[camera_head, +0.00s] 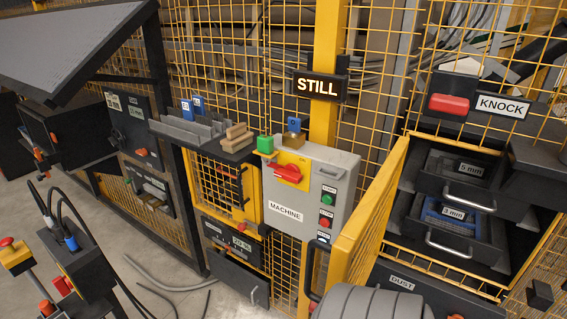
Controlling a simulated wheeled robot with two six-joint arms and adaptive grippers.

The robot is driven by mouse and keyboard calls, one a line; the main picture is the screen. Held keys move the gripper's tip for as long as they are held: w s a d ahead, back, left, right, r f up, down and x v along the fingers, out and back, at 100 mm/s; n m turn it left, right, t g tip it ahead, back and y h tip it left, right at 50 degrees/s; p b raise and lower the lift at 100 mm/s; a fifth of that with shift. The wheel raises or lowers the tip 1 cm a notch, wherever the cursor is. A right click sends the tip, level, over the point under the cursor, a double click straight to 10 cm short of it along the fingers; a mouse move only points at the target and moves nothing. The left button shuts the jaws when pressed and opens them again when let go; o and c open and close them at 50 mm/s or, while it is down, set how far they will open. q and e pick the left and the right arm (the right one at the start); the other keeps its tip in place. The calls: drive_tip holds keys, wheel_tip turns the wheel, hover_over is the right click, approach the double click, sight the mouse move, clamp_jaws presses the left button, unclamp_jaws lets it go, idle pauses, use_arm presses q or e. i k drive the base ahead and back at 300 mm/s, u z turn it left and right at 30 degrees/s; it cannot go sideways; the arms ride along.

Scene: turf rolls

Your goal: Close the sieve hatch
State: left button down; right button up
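The sieve hatch (347,243), a yellow-framed mesh door, stands swung out from the sieve cabinet at the right. It is seen nearly edge-on, and its lower part is partly hidden by a grey rounded form at the bottom edge. A dark handle (312,296) shows at its near lower end. Behind the opening, the 5 mm drawer (468,168) sits above the 3 mm drawer (452,214), which has blue inside. Both have metal bar handles. Neither of my grippers can be made out in this view.
A grey machine box (325,185) with a red switch stands left of the hatch. A dust drawer (401,283) is below the sieves. A red knock button (449,104) is above them. A black box with cables (75,260) stands at lower left. Yellow mesh fencing runs behind.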

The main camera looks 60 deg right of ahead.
sight(385, 184)
drive_tip(key=i, duration=1.05)
drive_tip(key=z, duration=3.8)
drive_tip(key=i, duration=0.5)
drive_tip(key=z, duration=1.15)
